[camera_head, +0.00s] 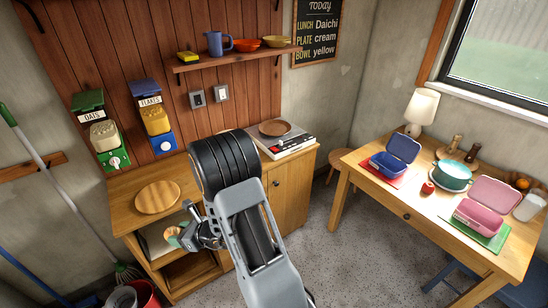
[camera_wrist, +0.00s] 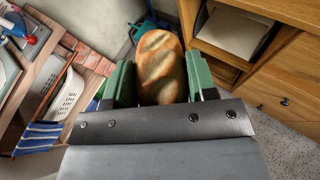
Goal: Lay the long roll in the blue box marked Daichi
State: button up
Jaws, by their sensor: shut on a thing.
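The long roll (camera_wrist: 162,62), a brown scored bread roll, sits between the green fingers of my gripper (camera_wrist: 160,80) in the wrist view. My gripper is shut on it. In the head view my gripper (camera_head: 186,236) is in front of the wooden cabinet, and the roll is only a small tan patch there. The blue box (camera_head: 390,166) stands open on a red mat on the table at right, its lid tilted back. My gripper is far to its left. No name on the box is readable at this size.
A pink open box (camera_head: 478,217) on a green mat, a teal pot (camera_head: 453,176), a red apple (camera_head: 427,188) and a lamp (camera_head: 421,108) share the table (camera_head: 430,218). A chalkboard (camera_head: 317,32) reads "Lunch Daichi". Grey floor lies between cabinet (camera_head: 290,190) and table.

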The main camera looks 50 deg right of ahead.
aim_at(385, 166)
jog(key=z, duration=0.7)
jog(key=i, duration=1)
jog(key=u, duration=0.05)
